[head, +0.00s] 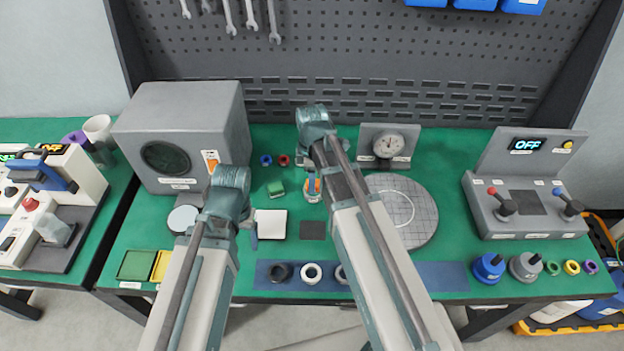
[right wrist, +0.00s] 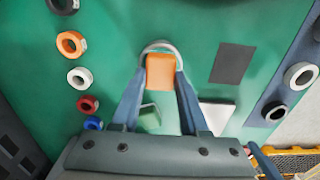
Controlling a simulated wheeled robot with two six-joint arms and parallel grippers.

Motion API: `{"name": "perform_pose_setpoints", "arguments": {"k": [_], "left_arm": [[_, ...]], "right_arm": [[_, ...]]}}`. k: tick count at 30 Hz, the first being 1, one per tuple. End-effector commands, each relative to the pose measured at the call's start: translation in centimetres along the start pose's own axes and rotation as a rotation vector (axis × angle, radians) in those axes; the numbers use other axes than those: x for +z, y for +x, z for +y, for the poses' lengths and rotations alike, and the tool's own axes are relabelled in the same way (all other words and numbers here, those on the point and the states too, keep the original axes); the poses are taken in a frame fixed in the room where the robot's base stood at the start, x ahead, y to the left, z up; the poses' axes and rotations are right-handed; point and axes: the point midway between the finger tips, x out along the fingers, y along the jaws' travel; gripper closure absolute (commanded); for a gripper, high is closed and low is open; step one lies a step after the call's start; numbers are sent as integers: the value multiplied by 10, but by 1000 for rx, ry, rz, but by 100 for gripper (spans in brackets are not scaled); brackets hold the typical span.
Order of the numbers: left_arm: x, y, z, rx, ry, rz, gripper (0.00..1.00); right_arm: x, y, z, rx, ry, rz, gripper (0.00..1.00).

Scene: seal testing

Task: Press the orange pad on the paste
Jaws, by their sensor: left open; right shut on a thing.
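My right gripper (right wrist: 160,85) is shut on the orange pad (right wrist: 160,72), a small orange block. A pale grey ring-shaped rim (right wrist: 160,45) shows just beyond the pad, mostly hidden by it; I cannot tell whether they touch. In the head view the orange pad (head: 312,184) sits between the blue fingers of my right gripper (head: 313,190), low over the green table. No paste can be clearly made out. My left gripper (head: 252,236) is open, beside the white square (head: 270,223), its fingers partly hidden by its own arm.
A green block (head: 276,188) lies left of my right gripper; a dark square (head: 312,230) lies in front. A round grey plate (head: 420,215) is to the right. A blue mat (head: 440,277) with several rings runs along the front. A large grey box (head: 185,135) stands at left.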

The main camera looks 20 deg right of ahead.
Motion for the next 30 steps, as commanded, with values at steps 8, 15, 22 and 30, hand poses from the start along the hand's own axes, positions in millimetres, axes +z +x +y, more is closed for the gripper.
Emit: {"name": "perform_pose_setpoints", "arguments": {"k": [8,15,22,30], "left_arm": [[0,1,0,0,0,0,26],[0,-8,-1,0,0,0,26],[2,-27,-3,0,0,0,26],[3,-48,-5,0,0,0,26]], "right_arm": [[0,1,-1,-3,0,0,100],[0,-9,-1,-2,0,0,100],[0,-27,-1,-1,0,0,100],[0,-48,0,-1,0,0,100]]}}
